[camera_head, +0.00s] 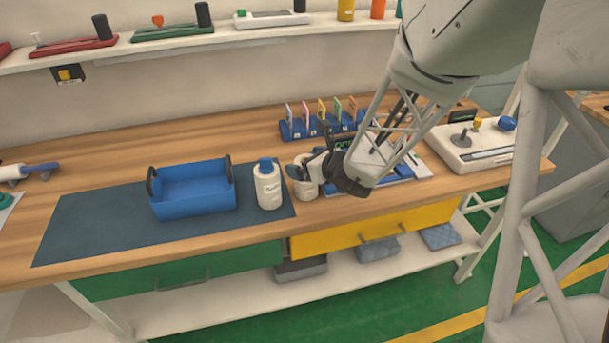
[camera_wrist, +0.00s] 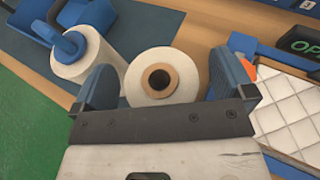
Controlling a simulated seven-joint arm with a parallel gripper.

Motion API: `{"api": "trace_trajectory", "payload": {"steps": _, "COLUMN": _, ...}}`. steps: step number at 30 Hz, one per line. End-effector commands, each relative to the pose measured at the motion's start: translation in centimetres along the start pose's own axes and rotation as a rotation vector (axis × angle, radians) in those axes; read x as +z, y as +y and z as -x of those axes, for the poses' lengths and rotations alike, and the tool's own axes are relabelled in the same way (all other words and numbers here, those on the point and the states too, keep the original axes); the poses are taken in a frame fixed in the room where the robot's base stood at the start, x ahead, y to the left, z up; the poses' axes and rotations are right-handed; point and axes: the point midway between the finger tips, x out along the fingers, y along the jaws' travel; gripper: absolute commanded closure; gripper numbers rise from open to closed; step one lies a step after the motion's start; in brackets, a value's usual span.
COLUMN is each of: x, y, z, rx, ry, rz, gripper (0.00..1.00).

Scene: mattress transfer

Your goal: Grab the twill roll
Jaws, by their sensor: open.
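A white roll with a brown core (camera_wrist: 160,58) stands upright on the bench; it also shows in the head view (camera_head: 307,188), partly hidden by my gripper. I take it as the twill roll, though no label is readable. My gripper (camera_head: 305,170) is open, its blue fingers at the roll. In the wrist view the fingers (camera_wrist: 165,80) lie on either side of the roll, close to it. I cannot tell whether they touch it or how far down they reach. A second white roll with a blue top (camera_head: 268,188) stands just left; it also shows in the wrist view (camera_wrist: 90,60).
A blue handled tray (camera_head: 194,208) sits on the dark mat (camera_head: 90,225) at left. A blue rack with coloured cards (camera_head: 292,130) stands behind the gripper. A blue-edged tray with white quilted pads (camera_wrist: 290,115) is close on the right. The bench's front edge is near.

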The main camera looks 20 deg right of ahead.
Motion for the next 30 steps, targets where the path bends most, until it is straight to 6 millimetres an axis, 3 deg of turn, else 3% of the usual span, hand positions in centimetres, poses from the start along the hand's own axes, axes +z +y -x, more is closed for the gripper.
{"api": "trace_trajectory", "payload": {"steps": 15, "x": -0.03, "y": 0.02, "z": 0.00, "rx": 0.001, "ry": 0.000, "rz": 0.000, "gripper": 0.00}}
{"api": "trace_trajectory", "payload": {"steps": 30, "x": -0.04, "y": 0.03, "z": 0.00, "rx": 0.001, "ry": 0.000, "rz": 0.000, "gripper": 0.77}}
